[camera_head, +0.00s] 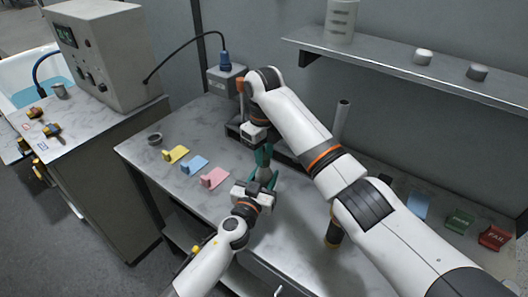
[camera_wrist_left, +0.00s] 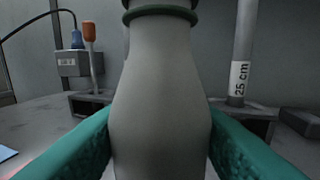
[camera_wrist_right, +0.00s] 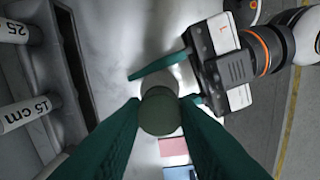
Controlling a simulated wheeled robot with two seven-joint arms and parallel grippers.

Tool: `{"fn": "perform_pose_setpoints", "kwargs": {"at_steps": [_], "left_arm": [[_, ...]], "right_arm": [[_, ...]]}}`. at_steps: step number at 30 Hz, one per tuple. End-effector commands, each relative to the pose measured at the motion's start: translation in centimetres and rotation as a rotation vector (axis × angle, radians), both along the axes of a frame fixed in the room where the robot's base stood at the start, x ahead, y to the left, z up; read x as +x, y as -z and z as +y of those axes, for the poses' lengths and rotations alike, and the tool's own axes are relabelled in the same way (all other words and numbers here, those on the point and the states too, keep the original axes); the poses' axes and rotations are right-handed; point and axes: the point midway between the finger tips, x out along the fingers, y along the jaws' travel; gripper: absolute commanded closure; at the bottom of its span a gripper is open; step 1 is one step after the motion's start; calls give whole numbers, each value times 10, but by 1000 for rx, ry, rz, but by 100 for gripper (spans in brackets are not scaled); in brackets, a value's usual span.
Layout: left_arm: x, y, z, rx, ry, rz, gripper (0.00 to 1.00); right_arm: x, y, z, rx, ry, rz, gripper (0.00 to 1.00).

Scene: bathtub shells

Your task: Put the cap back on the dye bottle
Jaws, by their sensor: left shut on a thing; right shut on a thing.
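The dye bottle (camera_wrist_left: 160,100) is grey with a green ring (camera_wrist_left: 160,14) around its neck and stands upright in the left wrist view. My left gripper (camera_head: 264,182) is shut on its body, one teal finger on each side. The round dark green cap (camera_wrist_right: 160,112) is between the fingers of my right gripper (camera_wrist_right: 160,115), which is shut on it from above. In the right wrist view the cap is in line with the bottle and covers part of it. The bottle's mouth is hidden, so I cannot tell whether the cap touches it.
Yellow (camera_head: 176,154), blue (camera_head: 194,165) and pink (camera_head: 214,177) stands are left of the grippers. A rack with "25" (camera_wrist_right: 12,30) and "15 cm" (camera_wrist_right: 30,112) tubes is behind. Blue, green and red (camera_head: 496,237) trays are at right. A shelf (camera_head: 420,75) hangs above.

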Motion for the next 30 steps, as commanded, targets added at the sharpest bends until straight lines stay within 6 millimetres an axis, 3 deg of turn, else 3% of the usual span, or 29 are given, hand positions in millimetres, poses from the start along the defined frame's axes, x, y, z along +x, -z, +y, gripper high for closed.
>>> {"fn": "perform_pose_setpoints", "kwargs": {"at_steps": [8,9,12,22,30], "left_arm": [[0,0,-1,0,1,1,100],[0,0,-1,0,2,1,100],[0,0,-1,0,2,1,100],[0,0,0,0,1,1,100],[0,0,0,-1,1,1,100]], "right_arm": [[0,0,0,0,6,-1,94],[0,0,0,0,5,-1,66],[0,0,0,0,5,-1,51],[0,-3,0,0,3,-1,51],[1,-35,1,2,3,-4,51]]}}
